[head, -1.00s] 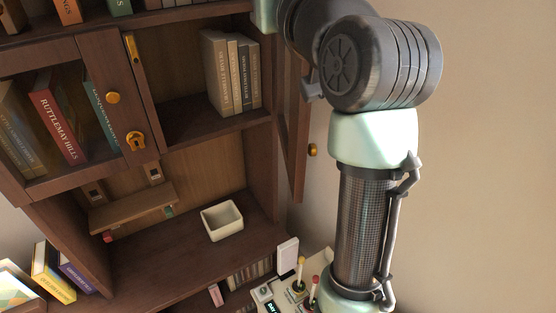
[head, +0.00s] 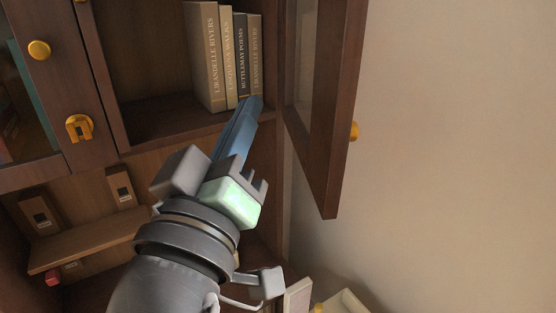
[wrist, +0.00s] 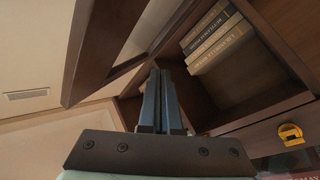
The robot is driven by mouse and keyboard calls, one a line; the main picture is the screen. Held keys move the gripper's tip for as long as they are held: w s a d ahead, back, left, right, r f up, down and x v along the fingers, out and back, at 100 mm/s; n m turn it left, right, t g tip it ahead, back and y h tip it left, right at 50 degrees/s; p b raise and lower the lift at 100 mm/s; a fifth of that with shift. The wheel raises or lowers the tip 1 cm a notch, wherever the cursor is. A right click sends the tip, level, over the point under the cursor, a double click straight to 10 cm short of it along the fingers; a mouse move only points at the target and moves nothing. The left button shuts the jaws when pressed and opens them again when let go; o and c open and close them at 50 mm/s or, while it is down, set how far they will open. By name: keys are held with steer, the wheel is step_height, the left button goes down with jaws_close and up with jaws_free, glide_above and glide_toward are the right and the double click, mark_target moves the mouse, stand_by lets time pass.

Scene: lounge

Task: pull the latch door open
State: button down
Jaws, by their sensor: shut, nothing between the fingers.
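A framed wooden door (head: 335,110) with a glass pane stands swung open on the right of the cabinet. A gold knob (head: 354,130) is on its outer side. It also shows at the upper left in the wrist view (wrist: 88,50). A gold latch (head: 79,128) sits on the frame of the closed left door (head: 100,90), below another gold knob (head: 39,50); the latch also shows in the wrist view (wrist: 290,134). My gripper (head: 253,102) is shut and empty.
Several beige and dark books (head: 228,60) stand in the open compartment. A small wooden shelf (head: 85,242) is below the left door. A pale box (head: 345,303) shows at the bottom. The wall side at the right is clear.

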steer(key=s+a+f+n+g+h+p, duration=0.35)
steer(key=s+f+n+g+h, duration=0.3)
steer(key=s+f, duration=0.45)
steer(key=p, duration=0.6)
glide_toward(319, 195)
steer(key=w+a+x, duration=0.1)
steer(key=x, duration=0.4)
steer(key=shift+s+d+f+t, duration=0.1)
steer(key=shift+d+f+t, duration=0.15)
steer(key=shift+d+t, duration=0.35)
steer(key=shift+d, duration=0.15)
